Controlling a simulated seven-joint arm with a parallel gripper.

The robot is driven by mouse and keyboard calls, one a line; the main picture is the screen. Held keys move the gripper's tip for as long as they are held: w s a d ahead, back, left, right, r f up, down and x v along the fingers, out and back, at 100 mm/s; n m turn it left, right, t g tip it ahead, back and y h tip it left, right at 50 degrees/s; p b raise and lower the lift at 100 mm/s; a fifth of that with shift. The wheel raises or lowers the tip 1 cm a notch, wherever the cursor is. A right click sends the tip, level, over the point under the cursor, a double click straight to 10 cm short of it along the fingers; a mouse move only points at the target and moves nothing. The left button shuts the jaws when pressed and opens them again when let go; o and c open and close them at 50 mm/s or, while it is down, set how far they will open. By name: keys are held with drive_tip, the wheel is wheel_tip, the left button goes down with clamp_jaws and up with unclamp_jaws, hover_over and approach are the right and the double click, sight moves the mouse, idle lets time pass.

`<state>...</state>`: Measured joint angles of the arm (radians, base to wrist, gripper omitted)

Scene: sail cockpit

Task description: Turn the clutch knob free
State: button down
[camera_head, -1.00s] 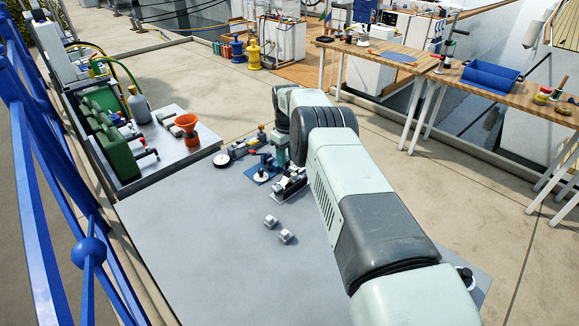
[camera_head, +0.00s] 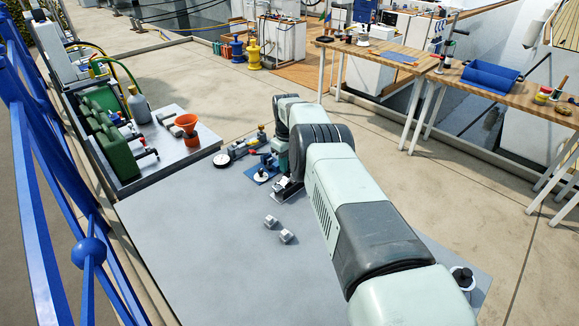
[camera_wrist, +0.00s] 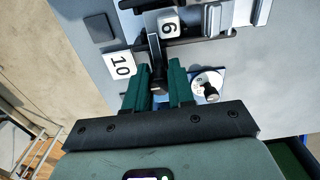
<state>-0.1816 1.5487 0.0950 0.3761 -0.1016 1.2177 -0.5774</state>
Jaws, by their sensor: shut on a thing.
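In the wrist view, my gripper (camera_wrist: 155,75) has its two green fingers on either side of a narrow dark lever (camera_wrist: 156,52) and is shut on it. The lever runs up toward a dark fitting with a white block marked 6 (camera_wrist: 168,25). A white tag marked 10 (camera_wrist: 121,65) is just left of the fingers. A white disc with a black knob (camera_wrist: 210,92) stands on a blue plate right of my gripper, apart from it. The disc and blue plate (camera_head: 262,175) also show in the head view. My arm covers part of the fitting (camera_head: 286,190) there. I cannot tell which part is the clutch knob.
A round white gauge (camera_head: 221,160) and a blue-grey fitting stand behind the disc. An orange funnel (camera_head: 187,125) is on the left bench. The table's front left is clear.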

drive_tip(key=c, duration=1.8)
unclamp_jaws()
drive_tip(key=n, duration=0.4)
drive_tip(key=shift+o, duration=0.2)
drive_tip(key=shift+d, duration=0.1)
